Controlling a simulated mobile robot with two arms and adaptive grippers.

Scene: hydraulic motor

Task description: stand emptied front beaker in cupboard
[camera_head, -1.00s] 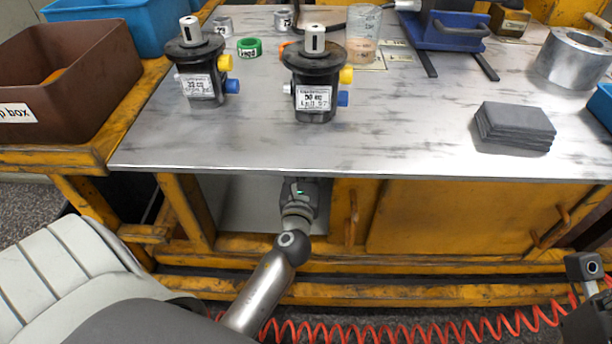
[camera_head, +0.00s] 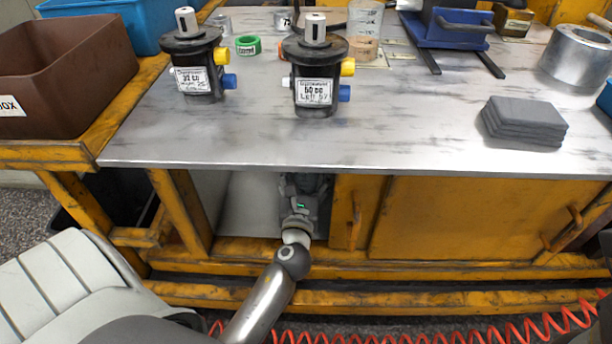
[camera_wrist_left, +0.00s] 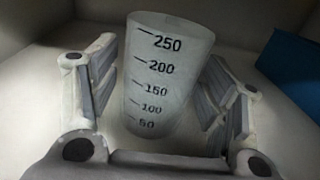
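The front beaker (camera_wrist_left: 168,85), clear with black marks up to 250, stands between the fingers of my left gripper (camera_wrist_left: 160,90) in the left wrist view. It looks empty. The fingers are spread, with a visible gap to the beaker's left side; on the right the gap is narrow. In the head view my left gripper (camera_head: 303,195) reaches into the open cupboard (camera_head: 248,205) below the table, where its fingers and the beaker are hard to make out. My right gripper cannot be made out.
Another clear beaker (camera_head: 366,18) stands at the back of the table (camera_head: 250,145). Two black motors (camera_head: 315,75) stand on the table. A yellow door (camera_head: 470,215) closes the right part below. A blue object (camera_wrist_left: 292,62) lies right of the gripper in the wrist view.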

